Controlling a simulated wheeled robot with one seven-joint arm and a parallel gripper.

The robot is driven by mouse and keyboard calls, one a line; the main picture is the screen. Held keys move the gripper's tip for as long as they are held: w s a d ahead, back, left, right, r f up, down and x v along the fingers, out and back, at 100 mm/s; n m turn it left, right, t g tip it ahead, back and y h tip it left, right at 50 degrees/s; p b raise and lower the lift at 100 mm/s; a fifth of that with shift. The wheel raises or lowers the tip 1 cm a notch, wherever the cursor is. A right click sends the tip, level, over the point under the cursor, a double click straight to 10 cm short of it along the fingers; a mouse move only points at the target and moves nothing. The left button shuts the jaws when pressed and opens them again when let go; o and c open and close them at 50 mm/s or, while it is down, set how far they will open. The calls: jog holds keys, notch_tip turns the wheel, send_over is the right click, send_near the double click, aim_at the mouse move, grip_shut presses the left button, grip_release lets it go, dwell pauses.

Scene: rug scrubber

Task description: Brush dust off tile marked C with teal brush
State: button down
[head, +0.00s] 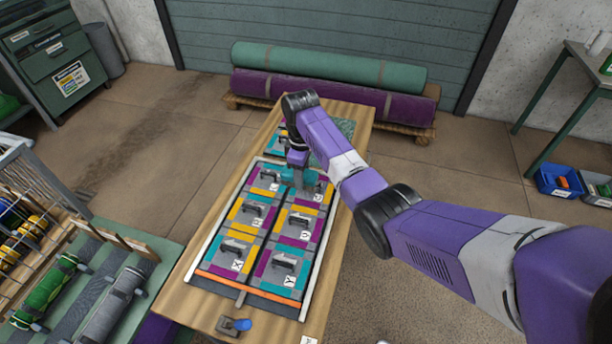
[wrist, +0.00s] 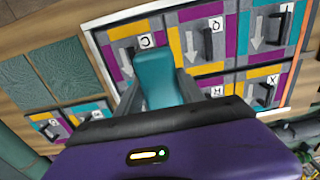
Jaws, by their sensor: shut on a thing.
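My gripper (head: 298,163) is shut on the teal brush (head: 300,180), at the far end of the framed tiles. In the wrist view the teal brush (wrist: 156,76) stands between the grey fingers of my gripper (wrist: 158,95). The tile marked C (wrist: 122,60) is behind and left of the brush there, partly hidden by it. It has purple and orange patches, a dark handle and a pale arrow. In the head view this tile (head: 319,186) is at the far right of the frame, beside the brush. I cannot tell whether the brush touches it, nor see its dust clearly.
Several other handled tiles fill the frame (head: 208,273) on the wooden table (head: 190,312). Green textured panels (wrist: 20,85) and more tiles lie beyond. A blue-handled item (head: 236,325) sits at the near edge. Rolled rugs (head: 330,65) lie behind the table.

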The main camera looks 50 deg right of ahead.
jog(key=c, duration=1.6)
grip_release()
grip_shut()
jog(key=shift+r, duration=3)
